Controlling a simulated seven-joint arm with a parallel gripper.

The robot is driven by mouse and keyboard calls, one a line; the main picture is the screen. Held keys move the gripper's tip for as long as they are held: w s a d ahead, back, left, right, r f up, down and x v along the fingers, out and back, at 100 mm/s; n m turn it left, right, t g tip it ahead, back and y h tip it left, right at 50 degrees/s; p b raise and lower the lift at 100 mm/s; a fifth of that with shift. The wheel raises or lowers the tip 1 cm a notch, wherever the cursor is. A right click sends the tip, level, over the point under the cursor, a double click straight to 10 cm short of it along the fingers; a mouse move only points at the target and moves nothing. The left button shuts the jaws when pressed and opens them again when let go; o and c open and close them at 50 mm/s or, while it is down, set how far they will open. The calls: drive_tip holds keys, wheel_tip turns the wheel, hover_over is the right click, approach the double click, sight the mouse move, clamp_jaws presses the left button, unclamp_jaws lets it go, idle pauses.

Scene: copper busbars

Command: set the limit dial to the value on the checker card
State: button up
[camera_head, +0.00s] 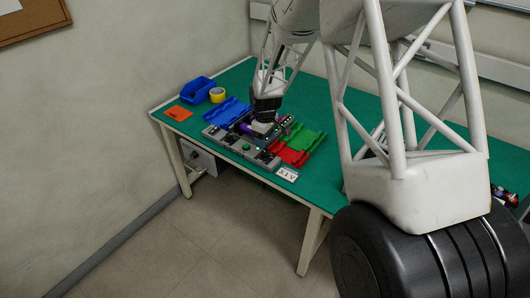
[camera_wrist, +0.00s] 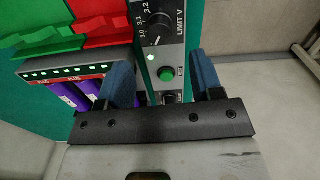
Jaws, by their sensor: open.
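The limit dial (camera_wrist: 157,25) is a round dark knob on a grey panel at the top of the wrist view, labelled LIMIT V, with 3.0, 3.1 and 3.2 beside it. A pale mark shows at its lower edge; I cannot tell its exact setting. My gripper (camera_wrist: 161,65) is open and empty, its two blue fingers apart on either side of the panel, below the dial in the picture. In the head view my gripper (camera_head: 263,123) is over the grey equipment. A white card (camera_head: 287,173) with dark marks lies near the table's front edge, too small to read surely.
A green button (camera_wrist: 166,73) sits between my fingers. Purple cells (camera_wrist: 68,95) lie to the left. Red (camera_head: 290,152) and green trays (camera_head: 306,138), a blue tray (camera_head: 227,112), a blue bin (camera_head: 198,90), yellow tape (camera_head: 217,95) and an orange card (camera_head: 178,113) stand around.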

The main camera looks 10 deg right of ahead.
sight(265, 152)
drive_tip(key=shift+f, duration=3.55)
drive_tip(key=shift+c, duration=0.4)
drive_tip(key=c, duration=0.8)
drive_tip(key=shift+c, duration=0.2)
